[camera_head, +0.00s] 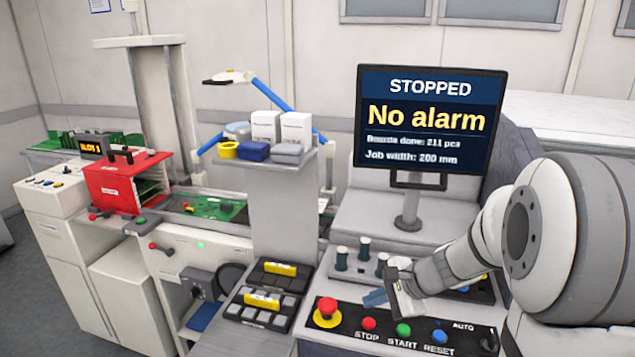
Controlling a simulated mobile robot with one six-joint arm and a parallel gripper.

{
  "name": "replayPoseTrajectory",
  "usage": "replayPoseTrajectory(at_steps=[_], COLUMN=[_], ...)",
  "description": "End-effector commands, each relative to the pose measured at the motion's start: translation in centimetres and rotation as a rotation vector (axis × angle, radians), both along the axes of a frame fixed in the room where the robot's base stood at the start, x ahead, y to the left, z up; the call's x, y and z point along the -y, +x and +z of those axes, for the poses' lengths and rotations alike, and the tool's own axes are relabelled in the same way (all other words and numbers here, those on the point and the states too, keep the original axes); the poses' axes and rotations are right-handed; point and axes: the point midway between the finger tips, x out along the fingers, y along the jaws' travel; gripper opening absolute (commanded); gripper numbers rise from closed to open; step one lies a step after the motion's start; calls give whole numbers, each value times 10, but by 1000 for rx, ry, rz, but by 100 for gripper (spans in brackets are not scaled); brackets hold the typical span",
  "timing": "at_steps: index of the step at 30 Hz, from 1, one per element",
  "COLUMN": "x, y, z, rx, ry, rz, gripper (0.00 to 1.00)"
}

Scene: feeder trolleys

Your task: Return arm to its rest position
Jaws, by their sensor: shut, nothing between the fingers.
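My gripper (378,297) hangs low over the right-hand machine, just above the black button panel (385,326). Its fingers point left and are shut with nothing between them. It is behind and above the STOP and START buttons, and I cannot tell how close the fingertips are to the surface. My grey and white arm (440,270) comes in from the right edge and hides part of the panel and the machine's right side.
A monitor (428,120) reading "STOPPED" and "No alarm" stands behind my gripper. A red emergency button (327,307) is at the left. A shelf post (283,205), black trays (258,309) and a red magazine (118,185) are further left.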

Motion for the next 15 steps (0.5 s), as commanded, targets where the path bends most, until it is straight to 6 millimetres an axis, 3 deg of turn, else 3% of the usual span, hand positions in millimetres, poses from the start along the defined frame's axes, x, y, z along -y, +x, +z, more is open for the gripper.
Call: replayPoseTrajectory(at_steps=[6,12,15], x=[-27,-19,-9], y=[-79,-145,-166], z=[30,45,51], rx=[107,197,227], ry=[-315,-641,-777], rz=[432,809,943], gripper=[0,0,0])
